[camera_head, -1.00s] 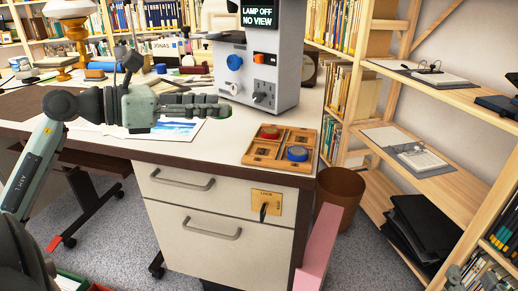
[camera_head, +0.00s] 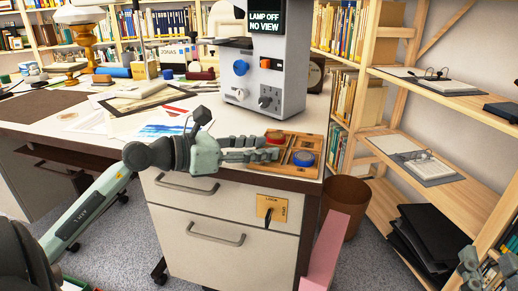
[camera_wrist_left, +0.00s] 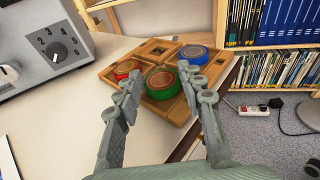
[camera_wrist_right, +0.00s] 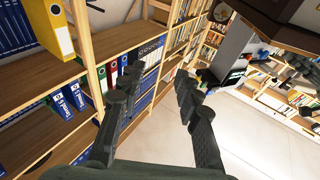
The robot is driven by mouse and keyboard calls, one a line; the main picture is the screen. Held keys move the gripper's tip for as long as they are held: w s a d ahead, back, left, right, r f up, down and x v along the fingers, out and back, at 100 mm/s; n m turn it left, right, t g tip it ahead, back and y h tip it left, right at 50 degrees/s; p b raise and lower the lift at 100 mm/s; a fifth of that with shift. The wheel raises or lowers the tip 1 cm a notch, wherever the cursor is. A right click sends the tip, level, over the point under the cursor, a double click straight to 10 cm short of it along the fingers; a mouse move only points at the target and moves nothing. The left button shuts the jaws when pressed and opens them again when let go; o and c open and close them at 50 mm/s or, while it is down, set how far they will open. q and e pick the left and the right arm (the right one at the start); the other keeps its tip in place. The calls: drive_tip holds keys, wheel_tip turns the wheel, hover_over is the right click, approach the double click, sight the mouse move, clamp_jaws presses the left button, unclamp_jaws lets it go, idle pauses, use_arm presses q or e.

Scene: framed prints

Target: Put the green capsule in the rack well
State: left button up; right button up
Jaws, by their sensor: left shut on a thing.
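The green capsule (camera_wrist_left: 162,83) is a short round disc between the fingertips of my left gripper (camera_wrist_left: 161,84), which is shut on it. The fingers hide it in the head view. My left gripper (camera_head: 264,155) is over the left front part of the wooden rack (camera_head: 292,170). I cannot tell whether the capsule touches the rack or hangs just above it. The red capsule (camera_head: 275,137) and the blue capsule (camera_head: 304,158) sit in rack wells. An empty square well (camera_wrist_left: 158,50) shows behind. My right gripper (camera_wrist_right: 157,92) is open and empty, away from the desk.
A grey instrument (camera_head: 266,75) with knobs stands behind the rack. The rack lies by the desk's front right corner. A brown bin (camera_head: 343,205) and wooden shelves (camera_head: 440,95) are to the right. Papers (camera_head: 165,122) lie left on the desk.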

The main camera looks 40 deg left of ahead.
use_arm(q)
drive_tip(key=shift+f, duration=0.1)
drive_tip(key=o, duration=1.1)
